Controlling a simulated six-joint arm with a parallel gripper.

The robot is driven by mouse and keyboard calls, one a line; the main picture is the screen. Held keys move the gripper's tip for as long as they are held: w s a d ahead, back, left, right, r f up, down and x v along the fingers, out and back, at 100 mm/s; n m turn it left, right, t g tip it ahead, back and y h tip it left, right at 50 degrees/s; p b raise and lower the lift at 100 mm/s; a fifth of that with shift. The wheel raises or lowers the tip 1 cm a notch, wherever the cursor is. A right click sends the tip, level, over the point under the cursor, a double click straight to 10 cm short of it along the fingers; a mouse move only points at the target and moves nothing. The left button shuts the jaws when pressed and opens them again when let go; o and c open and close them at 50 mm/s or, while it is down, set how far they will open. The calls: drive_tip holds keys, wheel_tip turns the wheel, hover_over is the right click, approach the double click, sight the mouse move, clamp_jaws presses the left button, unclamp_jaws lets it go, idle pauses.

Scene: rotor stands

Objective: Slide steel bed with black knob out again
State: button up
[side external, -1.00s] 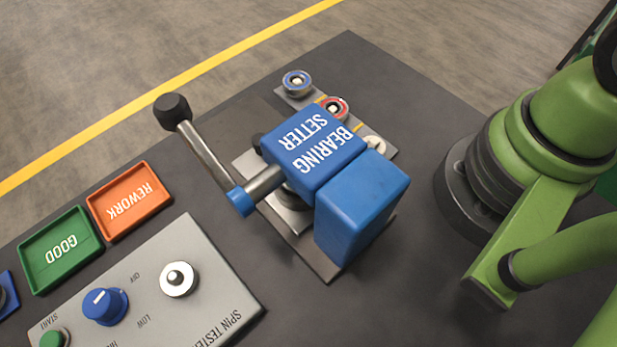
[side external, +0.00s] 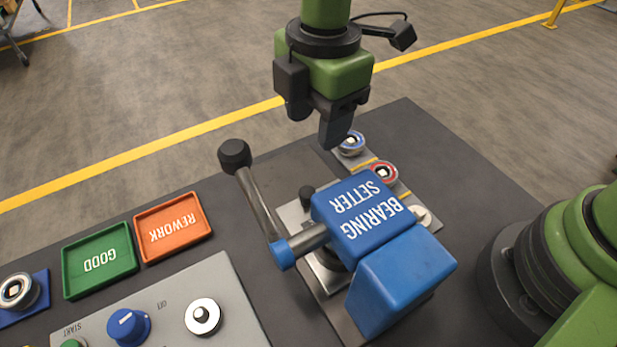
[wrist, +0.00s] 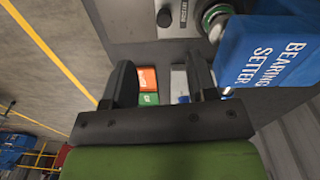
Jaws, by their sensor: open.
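The steel bed (side external: 291,216) lies at the foot of the blue bearing setter (side external: 365,215), partly hidden under its head and lever. Its black knob (side external: 307,194) stands upright just left of the head. In the wrist view the knob (wrist: 165,17) shows at the top, beyond my fingers, on the grey bed (wrist: 150,33). A round part with a green ring (wrist: 216,18) is beside it, next to the blue head. My gripper (side external: 331,135) is open, pointing down above and behind the knob, apart from it. Its two fingers (wrist: 162,85) have no part between them.
The setter's lever with a black ball (side external: 234,155) rises left of the knob. Blue (side external: 351,143) and red (side external: 383,173) ringed bearings sit behind the head. The orange REWORK tray (side external: 173,226) and green GOOD tray (side external: 99,258) lie left, beside the spin tester (side external: 222,285).

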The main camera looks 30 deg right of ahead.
sight(307, 190)
drive_tip(key=shift+n, duration=0.8)
drive_tip(key=f, duration=0.4)
drive_tip(key=a+f, duration=0.1)
drive_tip(key=f, duration=0.7)
drive_tip(key=shift+a+f, duration=0.15)
clamp_jaws()
